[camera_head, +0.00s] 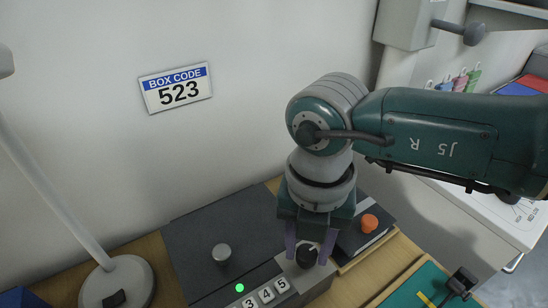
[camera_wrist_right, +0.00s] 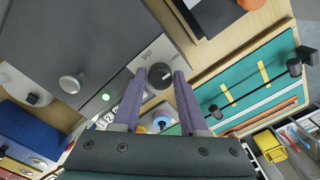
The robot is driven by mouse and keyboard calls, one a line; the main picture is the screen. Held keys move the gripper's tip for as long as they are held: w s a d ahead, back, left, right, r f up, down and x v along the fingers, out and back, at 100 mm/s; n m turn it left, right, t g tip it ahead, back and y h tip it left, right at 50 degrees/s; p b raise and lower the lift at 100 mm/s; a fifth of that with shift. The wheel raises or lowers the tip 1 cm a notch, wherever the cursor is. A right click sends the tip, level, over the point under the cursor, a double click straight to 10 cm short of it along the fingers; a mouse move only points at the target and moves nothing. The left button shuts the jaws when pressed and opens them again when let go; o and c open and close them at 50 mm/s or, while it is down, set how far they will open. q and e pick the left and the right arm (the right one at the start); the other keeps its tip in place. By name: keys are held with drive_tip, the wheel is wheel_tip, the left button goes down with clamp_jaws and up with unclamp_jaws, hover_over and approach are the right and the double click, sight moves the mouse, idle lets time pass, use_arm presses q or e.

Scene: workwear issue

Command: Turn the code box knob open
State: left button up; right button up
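The code box (camera_head: 205,255) is a dark grey box with a silver lid knob (camera_head: 221,254), a lit green light (camera_head: 239,288) and a row of numbered buttons (camera_head: 266,294). Its black turning knob (camera_head: 307,256) sits on the light front panel; it also shows in the right wrist view (camera_wrist_right: 160,77), where the word SHUT is printed beside it. My right gripper (camera_head: 309,252) is open, its two purple fingers on either side of the knob, with gaps showing in the wrist view (camera_wrist_right: 153,76). My left gripper is not in view.
A wall sign (camera_head: 177,88) reads BOX CODE 523. A lamp stand (camera_head: 118,284) stands left of the box. An orange knob (camera_head: 369,223) is on a dark unit to the right. A green board (camera_head: 416,285) with a black handle lies at front right.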

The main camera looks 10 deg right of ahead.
sight(307, 252)
drive_tip(key=o, duration=0.3)
drive_tip(key=shift+o, duration=0.2)
wheel_tip(307, 252, up, 10)
drive_tip(key=shift+p, duration=0.4)
